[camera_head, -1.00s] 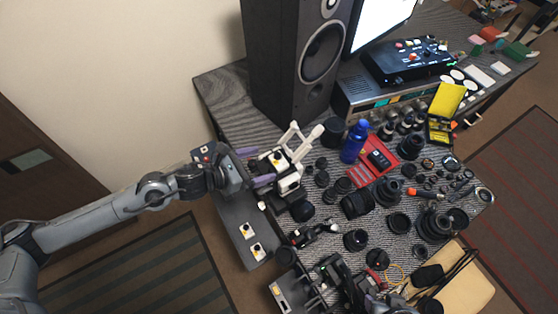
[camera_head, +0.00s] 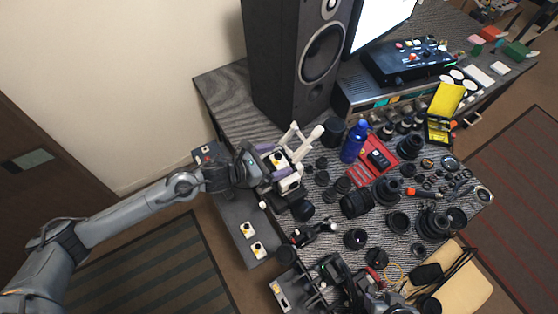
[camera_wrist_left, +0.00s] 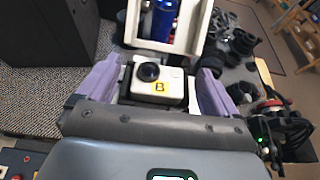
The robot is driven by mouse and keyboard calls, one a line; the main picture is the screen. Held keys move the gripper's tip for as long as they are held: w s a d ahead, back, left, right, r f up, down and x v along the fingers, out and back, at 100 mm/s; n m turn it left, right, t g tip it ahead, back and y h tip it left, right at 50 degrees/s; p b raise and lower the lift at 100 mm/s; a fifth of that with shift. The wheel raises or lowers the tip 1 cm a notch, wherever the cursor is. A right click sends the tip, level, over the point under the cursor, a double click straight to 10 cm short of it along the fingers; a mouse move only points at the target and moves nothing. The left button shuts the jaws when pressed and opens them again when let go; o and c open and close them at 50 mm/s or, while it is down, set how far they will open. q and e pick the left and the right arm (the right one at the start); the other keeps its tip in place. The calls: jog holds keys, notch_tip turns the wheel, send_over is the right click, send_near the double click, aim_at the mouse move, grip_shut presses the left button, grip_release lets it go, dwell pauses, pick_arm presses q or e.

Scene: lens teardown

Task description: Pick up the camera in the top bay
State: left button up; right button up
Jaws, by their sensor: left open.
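A small white action camera (camera_wrist_left: 158,86) with a black lens and a yellow label marked B sits in a white bay. It also shows small in the head view (camera_head: 278,158), partly hidden by my gripper. My left gripper (camera_wrist_left: 156,84) is open, with one purple finger on each side of the camera. In the head view my left gripper (camera_head: 267,162) is at the bay from the left. I cannot tell whether the fingers touch the camera. A white open frame (camera_head: 301,143) stands behind it.
A grey strip with yellow-marked white blocks (camera_head: 248,230) lies along the table's left edge. A tall black speaker (camera_head: 296,62) stands behind. A blue bottle (camera_head: 355,141), a red tray (camera_head: 361,177) and many black lenses crowd the table to the right.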

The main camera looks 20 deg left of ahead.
pick_arm(q)
jog(key=c, duration=1.2)
jog(key=shift+o, duration=0.2)
